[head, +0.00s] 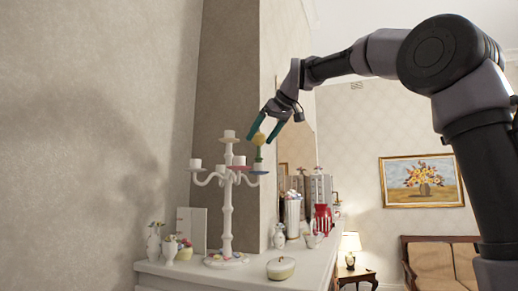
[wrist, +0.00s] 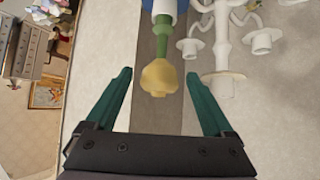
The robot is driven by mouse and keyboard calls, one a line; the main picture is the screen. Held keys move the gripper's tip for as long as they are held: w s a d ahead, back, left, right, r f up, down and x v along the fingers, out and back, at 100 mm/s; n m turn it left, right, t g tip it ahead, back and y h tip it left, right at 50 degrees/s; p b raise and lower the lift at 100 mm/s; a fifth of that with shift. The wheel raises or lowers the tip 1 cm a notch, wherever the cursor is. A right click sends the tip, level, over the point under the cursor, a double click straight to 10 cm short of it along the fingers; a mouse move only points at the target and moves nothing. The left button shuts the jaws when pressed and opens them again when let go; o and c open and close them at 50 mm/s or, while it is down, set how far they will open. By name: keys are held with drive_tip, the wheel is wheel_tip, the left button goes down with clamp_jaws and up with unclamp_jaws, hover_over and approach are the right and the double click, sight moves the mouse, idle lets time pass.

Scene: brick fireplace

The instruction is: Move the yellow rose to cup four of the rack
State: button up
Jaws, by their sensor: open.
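The yellow rose (head: 259,139) stands upright with its green stem in a white cup on the right arm of the white candelabra-like rack (head: 227,217). In the wrist view the yellow rose (wrist: 161,77) shows head-on between the fingers, its green stem running up into the white cup (wrist: 163,8). My gripper (head: 267,128) is at the rose's head, its teal fingers apart. In the wrist view my gripper (wrist: 160,88) is open with a gap on both sides of the rose. Other white cups of the rack (wrist: 223,82) show to the right, and they look empty. I see no cup numbers.
The rack stands on a white mantel (head: 220,275) with a round lidded dish (head: 281,268), small vases (head: 154,241) and a red-and-white item (head: 322,219). A wall corner rises close behind the rack. A lit lamp (head: 350,246) and a framed flower painting (head: 421,181) are further back.

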drive_tip(key=c, duration=1.1)
drive_tip(key=shift+r, duration=1.65)
drive_tip(key=shift+r, duration=0.7)
